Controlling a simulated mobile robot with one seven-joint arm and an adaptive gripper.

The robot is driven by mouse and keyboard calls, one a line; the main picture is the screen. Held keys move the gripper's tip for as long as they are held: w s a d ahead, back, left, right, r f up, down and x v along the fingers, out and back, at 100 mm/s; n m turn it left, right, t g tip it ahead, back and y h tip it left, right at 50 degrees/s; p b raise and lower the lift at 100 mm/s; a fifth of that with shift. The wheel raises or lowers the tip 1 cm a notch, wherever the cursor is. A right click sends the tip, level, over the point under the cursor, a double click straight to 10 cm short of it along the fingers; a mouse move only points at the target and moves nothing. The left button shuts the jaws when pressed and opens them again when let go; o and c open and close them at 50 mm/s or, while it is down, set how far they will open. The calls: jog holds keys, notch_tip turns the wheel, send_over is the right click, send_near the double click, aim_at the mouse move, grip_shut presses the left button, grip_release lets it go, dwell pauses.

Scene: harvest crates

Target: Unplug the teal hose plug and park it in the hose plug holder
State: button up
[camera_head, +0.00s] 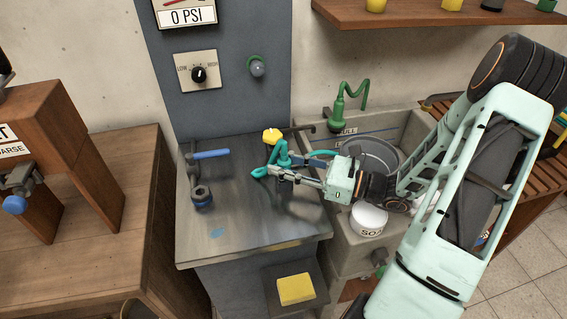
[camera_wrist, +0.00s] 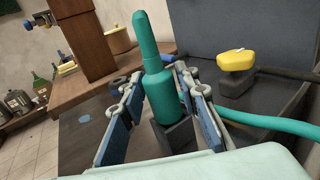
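The teal hose plug (camera_wrist: 166,100) stands upright in a dark square block (camera_wrist: 178,131) on the grey bench. I cannot tell whether this block is the plug's socket or the hose plug holder. In the head view the teal plug (camera_head: 283,156) is partly hidden by my gripper (camera_head: 276,171). In the wrist view my gripper (camera_wrist: 158,92) is open, its blue-padded fingers on either side of the plug. A gap shows between the left finger and the plug. The teal hose (camera_wrist: 265,125) runs off to the right.
A yellow-topped knob (camera_head: 272,136) on a dark base stands close behind the plug. A blue-handled valve (camera_head: 210,154) is at the bench's left. A sink (camera_head: 408,128) with a green tap (camera_head: 340,108) lies right. The bench's front is mostly clear.

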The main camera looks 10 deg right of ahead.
jog(key=shift+o, duration=1.3)
jog(key=shift+d, duration=0.15)
jog(key=v, duration=1.2)
